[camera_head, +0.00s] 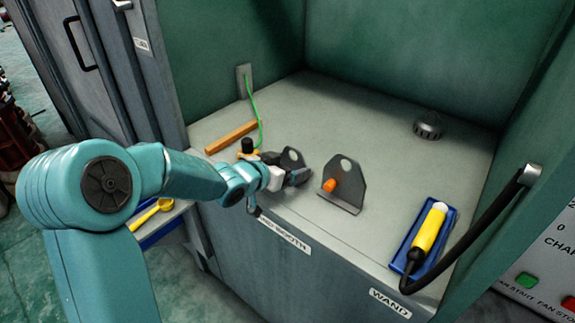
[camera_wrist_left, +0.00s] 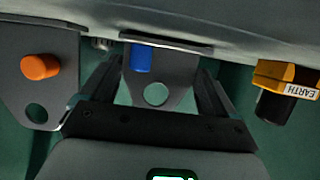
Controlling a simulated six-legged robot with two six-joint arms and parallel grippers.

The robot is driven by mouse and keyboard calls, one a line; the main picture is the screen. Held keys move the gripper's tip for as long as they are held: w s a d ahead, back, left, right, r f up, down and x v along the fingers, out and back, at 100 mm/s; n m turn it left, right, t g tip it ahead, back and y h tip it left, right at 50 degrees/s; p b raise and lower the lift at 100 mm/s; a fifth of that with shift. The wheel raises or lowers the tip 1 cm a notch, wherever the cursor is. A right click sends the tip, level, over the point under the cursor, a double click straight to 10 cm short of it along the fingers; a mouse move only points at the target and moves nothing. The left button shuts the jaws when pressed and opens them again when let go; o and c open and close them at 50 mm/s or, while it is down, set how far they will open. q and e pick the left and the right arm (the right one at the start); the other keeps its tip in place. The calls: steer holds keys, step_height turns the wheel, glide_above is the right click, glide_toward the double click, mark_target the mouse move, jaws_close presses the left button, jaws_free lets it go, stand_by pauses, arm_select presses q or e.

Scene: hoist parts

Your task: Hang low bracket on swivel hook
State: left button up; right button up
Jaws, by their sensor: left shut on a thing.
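My left gripper (camera_head: 298,177) is shut on a dark grey bracket (camera_head: 291,157) at the front edge of the bench. In the left wrist view this bracket (camera_wrist_left: 180,92) has a round hole and a blue peg, and sits between the fingers of my left gripper (camera_wrist_left: 157,82). In the head view the gripper hides much of it. A second grey bracket (camera_head: 352,183), with an orange peg and a hole, stands upright just right of the gripper. It also shows at left in the left wrist view (camera_wrist_left: 45,95). No label tells which is the low bracket. No swivel hook is visible.
A yellow EARTH clamp (camera_head: 247,153) with a black knob and green wire sits left of the gripper. An orange bar (camera_head: 231,137) lies behind it. A yellow wand (camera_head: 429,229) lies in a blue tray (camera_head: 408,243) at right. The bench's middle and back are mostly clear.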

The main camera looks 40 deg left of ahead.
arm_select(q)
steer(key=shift+f, duration=0.15)
steer(key=o, duration=1.2)
steer(key=shift+o, duration=0.2)
steer(key=shift+s, duration=0.1)
steer(key=p+v, duration=0.4)
steer(key=v, duration=1.2)
steer(key=shift+s, duration=0.25)
